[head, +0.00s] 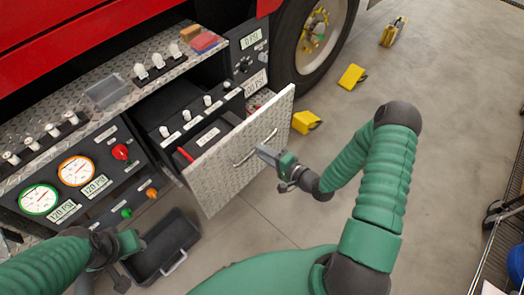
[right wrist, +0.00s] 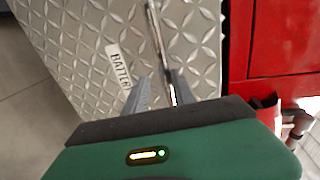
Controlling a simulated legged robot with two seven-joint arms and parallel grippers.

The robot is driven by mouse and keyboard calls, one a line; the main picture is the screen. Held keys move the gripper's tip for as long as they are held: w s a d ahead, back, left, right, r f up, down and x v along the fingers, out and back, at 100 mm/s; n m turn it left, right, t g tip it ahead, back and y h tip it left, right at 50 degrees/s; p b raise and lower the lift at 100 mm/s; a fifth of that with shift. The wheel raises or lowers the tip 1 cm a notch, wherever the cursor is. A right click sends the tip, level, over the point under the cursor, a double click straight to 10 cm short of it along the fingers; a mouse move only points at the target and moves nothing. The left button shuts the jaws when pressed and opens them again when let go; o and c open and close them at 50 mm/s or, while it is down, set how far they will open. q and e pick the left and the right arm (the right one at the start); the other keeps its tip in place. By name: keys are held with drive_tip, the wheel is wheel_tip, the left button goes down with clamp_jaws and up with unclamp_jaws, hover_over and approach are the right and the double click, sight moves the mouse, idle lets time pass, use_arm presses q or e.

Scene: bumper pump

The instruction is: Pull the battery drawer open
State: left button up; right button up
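The battery drawer (head: 228,165) has a diamond-plate front and stands well out from the black cabinet in the head view. Black contents and a red item show inside. Its metal bar handle (head: 248,152) also shows in the right wrist view (right wrist: 157,38), beside a label reading "BATTER". My right gripper (head: 264,152) is at the handle. Its two fingers (right wrist: 160,84) stand apart with the bar between them, closer to the right finger; firm contact is not clear. My left gripper (head: 136,243) is low at the left, away from the drawer; its fingers are hard to make out.
A black open bin (head: 165,250) lies on the floor below the cabinet, next to my left gripper. Gauges (head: 76,171) and knobs fill the left panel. A truck wheel (head: 315,35) and yellow chocks (head: 305,122) stand beyond the drawer.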

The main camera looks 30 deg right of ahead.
drive_tip(key=shift+o, duration=1.1)
drive_tip(key=shift+w+f, duration=0.1)
drive_tip(key=shift+f, duration=0.05)
drive_tip(key=v, duration=1.6)
drive_tip(key=shift+s+d+p, duration=0.25)
drive_tip(key=shift+d+p, duration=0.05)
drive_tip(key=shift+p, duration=0.15)
